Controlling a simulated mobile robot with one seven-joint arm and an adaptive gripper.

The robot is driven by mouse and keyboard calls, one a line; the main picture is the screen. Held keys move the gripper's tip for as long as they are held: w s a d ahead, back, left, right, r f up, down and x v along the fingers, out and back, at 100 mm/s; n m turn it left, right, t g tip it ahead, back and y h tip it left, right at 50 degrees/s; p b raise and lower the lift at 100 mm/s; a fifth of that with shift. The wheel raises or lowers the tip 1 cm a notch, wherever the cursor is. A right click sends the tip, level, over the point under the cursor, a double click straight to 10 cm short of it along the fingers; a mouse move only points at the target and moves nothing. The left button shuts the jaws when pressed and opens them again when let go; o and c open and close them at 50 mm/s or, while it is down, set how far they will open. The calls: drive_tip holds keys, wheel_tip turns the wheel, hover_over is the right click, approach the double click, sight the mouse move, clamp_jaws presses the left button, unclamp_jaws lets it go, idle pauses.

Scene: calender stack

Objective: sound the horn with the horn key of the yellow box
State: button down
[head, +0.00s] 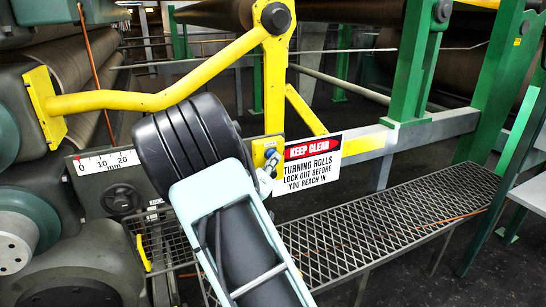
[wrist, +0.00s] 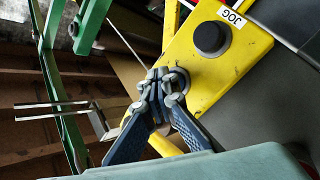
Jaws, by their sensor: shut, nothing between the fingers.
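The yellow box (wrist: 215,65) fills the upper right of the wrist view. It carries a black round button (wrist: 211,38) beside a white label reading JOG. A round grey metal fitting (wrist: 181,76) sits lower on the box, partly hidden behind my fingertips; no label for it shows, so I cannot tell if it is the horn key. My gripper (wrist: 160,82) is shut and empty, its blue fingers' tips at this fitting. I cannot tell whether they touch it. In the head view the yellow box (head: 259,148) is partly hidden by my gripper (head: 270,160).
A KEEP CLEAR sign (head: 311,163) hangs just right of the box. A yellow rail (head: 150,99) runs above my arm. A mesh walkway (head: 380,235) lies at lower right, and green posts (head: 415,65) stand behind. Large rolls (head: 75,65) are at left.

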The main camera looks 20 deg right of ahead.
drive_tip(key=shift+s, duration=0.9)
drive_tip(key=s, duration=0.5)
drive_tip(key=shift+d, duration=0.15)
idle(0.5)
